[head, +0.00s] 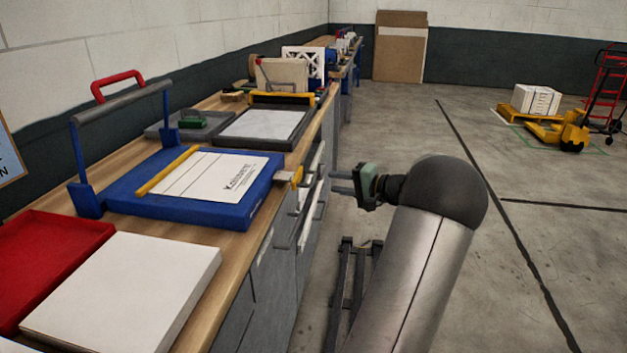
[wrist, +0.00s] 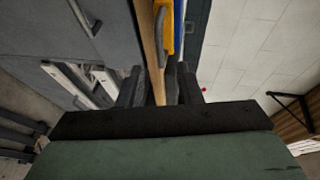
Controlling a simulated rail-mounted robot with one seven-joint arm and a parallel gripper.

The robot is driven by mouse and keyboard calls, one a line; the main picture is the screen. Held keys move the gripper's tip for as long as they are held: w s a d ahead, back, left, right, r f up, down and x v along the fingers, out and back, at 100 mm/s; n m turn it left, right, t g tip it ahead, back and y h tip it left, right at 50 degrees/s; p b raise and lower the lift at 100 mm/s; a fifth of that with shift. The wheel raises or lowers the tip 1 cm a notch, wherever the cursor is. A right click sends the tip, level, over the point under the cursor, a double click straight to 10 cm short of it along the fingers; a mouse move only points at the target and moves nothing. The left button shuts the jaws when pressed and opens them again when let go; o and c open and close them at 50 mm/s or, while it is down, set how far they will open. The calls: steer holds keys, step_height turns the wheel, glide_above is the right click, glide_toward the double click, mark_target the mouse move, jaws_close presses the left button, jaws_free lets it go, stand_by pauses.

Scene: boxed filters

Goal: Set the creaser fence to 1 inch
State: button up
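The creaser (head: 205,213) is a blue flat bed on the wooden bench, with a grey bar held on blue uprights at its left. A yellow fence bar (head: 168,170) lies across it beside a printed white sheet (head: 215,176). A yellow fitting with a grey block (head: 296,177) sticks out at its right edge. My gripper (head: 342,182) is level with this fitting, a little to its right and apart from it. In the wrist view, the yellow fitting (wrist: 168,32) shows ahead between my spread, empty fingers (wrist: 160,80). Scale marks on the creaser are too small to read.
A red tray (head: 50,260) and a white paper stack (head: 125,290) are at the near end of the bench. A dark tray (head: 262,140) stands beyond the creaser. Drawer handles (head: 290,230) project from the bench front. The floor (head: 500,270) at right is mostly clear.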

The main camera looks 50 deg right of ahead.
mark_target(314, 177)
steer(key=x, duration=0.8)
steer(key=shift+w+f, duration=0.1)
steer(key=shift+w, duration=0.25)
jaws_close()
